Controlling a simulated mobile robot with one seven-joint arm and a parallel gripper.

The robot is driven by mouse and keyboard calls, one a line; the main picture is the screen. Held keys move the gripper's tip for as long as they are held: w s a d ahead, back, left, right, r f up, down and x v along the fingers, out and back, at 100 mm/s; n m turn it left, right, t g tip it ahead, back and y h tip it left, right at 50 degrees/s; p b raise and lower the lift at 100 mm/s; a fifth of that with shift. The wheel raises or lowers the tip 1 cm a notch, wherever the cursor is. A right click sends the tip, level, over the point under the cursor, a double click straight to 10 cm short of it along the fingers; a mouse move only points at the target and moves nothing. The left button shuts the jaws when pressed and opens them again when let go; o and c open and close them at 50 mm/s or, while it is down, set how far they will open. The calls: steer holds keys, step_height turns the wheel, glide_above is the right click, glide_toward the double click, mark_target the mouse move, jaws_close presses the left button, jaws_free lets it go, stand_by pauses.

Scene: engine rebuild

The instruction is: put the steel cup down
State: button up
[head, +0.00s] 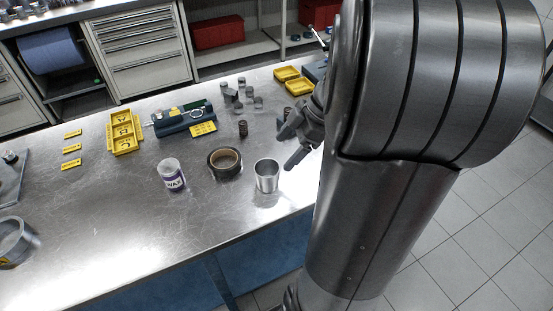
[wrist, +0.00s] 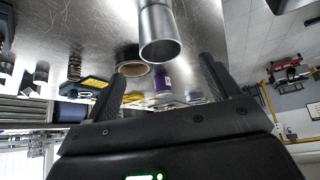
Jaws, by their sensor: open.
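The steel cup (head: 267,176) stands upright on the metal workbench (head: 130,210), near its front edge, in the head view. It also shows in the wrist view (wrist: 160,38), which is upside down, just past the fingertips. My gripper (head: 285,148) is open and empty, to the right of the cup and a little behind it in the head view. In the wrist view my two fingers (wrist: 161,70) are spread wide with nothing between them. The cup looks apart from both fingers.
A brown-rimmed round container (head: 225,163) is close left of the cup, with a white and purple wax jar (head: 172,175) further left. Behind are a dark small cylinder (head: 243,128), several grey metal parts (head: 238,97) and yellow trays (head: 298,87).

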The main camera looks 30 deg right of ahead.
steer(key=s+a+r+m+t+h, duration=0.1)
steer(key=s+a+r+m+h, duration=0.2)
steer(key=s+a+r+m, duration=0.1)
steer(key=s+a+r+m+t+h, duration=0.2)
steer(key=s+a+r+m+h, duration=0.1)
steer(key=s+a+m, duration=0.3)
steer(key=shift+s+a+r+m+t, duration=0.25)
steer(key=shift+a+r+m, duration=0.6)
steer(key=shift+m, duration=1.35)
steer(key=shift+a+f, duration=0.2)
steer(key=shift+f, duration=0.05)
